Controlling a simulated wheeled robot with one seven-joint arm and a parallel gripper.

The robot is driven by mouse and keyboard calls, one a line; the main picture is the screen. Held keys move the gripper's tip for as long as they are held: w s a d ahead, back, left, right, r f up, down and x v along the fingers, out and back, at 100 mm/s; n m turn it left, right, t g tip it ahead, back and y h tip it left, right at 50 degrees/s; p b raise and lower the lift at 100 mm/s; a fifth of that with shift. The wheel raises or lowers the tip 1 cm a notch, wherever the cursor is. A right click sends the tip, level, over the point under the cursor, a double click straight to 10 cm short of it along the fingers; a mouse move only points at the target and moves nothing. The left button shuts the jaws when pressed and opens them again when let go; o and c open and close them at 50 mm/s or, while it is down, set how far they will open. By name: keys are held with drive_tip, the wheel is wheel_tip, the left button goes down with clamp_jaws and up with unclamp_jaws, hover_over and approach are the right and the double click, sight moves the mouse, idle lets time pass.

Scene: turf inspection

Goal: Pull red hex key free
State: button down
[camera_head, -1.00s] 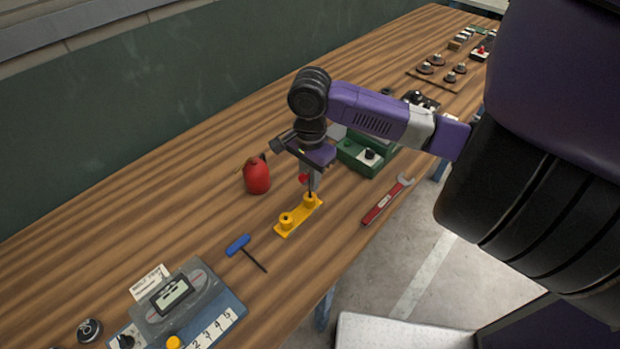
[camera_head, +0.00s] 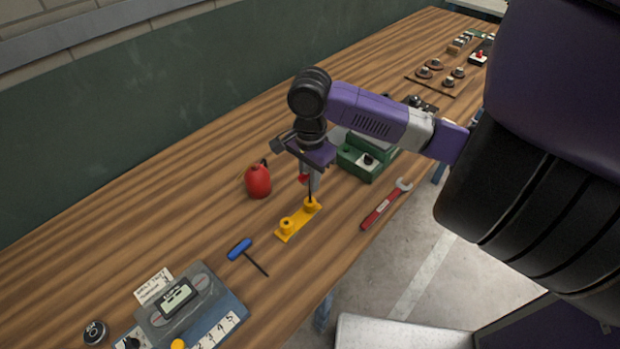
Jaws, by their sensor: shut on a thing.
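The red hex key (camera_head: 302,179) shows as a small red handle at my gripper, with its dark shaft running down to the far socket of the yellow holder (camera_head: 291,227). My gripper (camera_head: 309,184) is above that socket, shut on the red hex key; the fingers partly hide the handle. The shaft's lower end is at or in the socket; I cannot tell how deep. The holder's nearer socket is empty. A blue-handled hex key (camera_head: 240,249) lies on the bench to the left of the holder.
A red oil can (camera_head: 257,181) stands close left of my gripper. A green box (camera_head: 364,160) is behind it to the right. A red wrench (camera_head: 385,204) lies near the bench's front edge. A grey device (camera_head: 178,300) with a display sits at the lower left of the wooden bench (camera_head: 150,222).

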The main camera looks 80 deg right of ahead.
drive_tip(key=shift+r+p, duration=1.95)
drive_tip(key=shift+r, duration=0.55)
